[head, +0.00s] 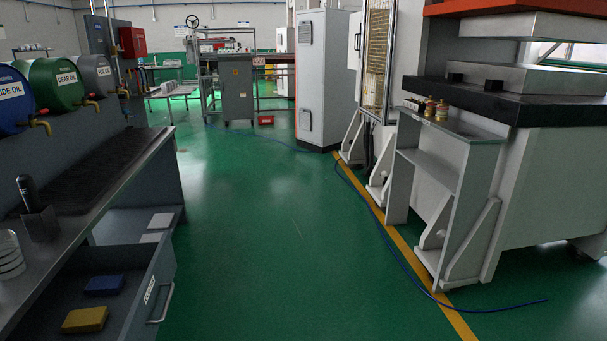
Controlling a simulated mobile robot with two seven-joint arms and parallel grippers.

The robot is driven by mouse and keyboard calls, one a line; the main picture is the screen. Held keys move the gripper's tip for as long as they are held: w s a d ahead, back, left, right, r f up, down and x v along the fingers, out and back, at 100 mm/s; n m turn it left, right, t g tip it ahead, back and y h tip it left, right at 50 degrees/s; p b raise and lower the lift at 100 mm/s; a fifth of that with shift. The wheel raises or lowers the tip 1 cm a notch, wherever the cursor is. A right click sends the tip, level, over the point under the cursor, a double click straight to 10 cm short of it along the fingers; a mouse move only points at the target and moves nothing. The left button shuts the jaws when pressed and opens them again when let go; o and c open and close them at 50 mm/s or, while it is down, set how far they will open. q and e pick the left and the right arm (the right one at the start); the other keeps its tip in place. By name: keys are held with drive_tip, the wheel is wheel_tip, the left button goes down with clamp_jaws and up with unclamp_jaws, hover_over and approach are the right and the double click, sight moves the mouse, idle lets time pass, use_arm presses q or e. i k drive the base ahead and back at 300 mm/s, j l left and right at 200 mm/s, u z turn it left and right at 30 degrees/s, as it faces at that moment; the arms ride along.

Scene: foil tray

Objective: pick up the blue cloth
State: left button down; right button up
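A blue folded block-like item (104,285), which looks like the blue cloth, lies flat in an open grey drawer (150,283) at the lower left. A similar yellow item (86,320) lies just in front of it, apart from it. The drawer has a label and a metal handle (166,302) on its front panel. Neither of my grippers shows in the head view.
A grey workbench (110,178) with a dark mat runs along the left. A black-handled tool in a holder (38,222) and stacked clear dishes (10,255) stand on it. Oil drums (55,85) sit behind. Green floor (250,230) is clear; a blue hose (400,255) lies right.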

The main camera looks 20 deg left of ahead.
sight(109, 286)
drive_tip(key=i+u, duration=0.2)
drive_tip(key=u, duration=0.3)
drive_tip(key=i+l+u, duration=0.2)
drive_tip(key=u, duration=0.25)
drive_tip(key=i+l+u, duration=0.2)
drive_tip(key=u, duration=0.3)
drive_tip(key=i+l+u, duration=0.1)
drive_tip(key=l+u, duration=0.15)
drive_tip(key=u, duration=0.25)
drive_tip(key=i+l+u, duration=0.1)
drive_tip(key=l+u, duration=0.2)
drive_tip(key=u, duration=0.15)
drive_tip(key=l+u, duration=0.45)
drive_tip(key=i+l+u, duration=0.1)
drive_tip(key=l+u, duration=0.35)
drive_tip(key=j, duration=0.15)
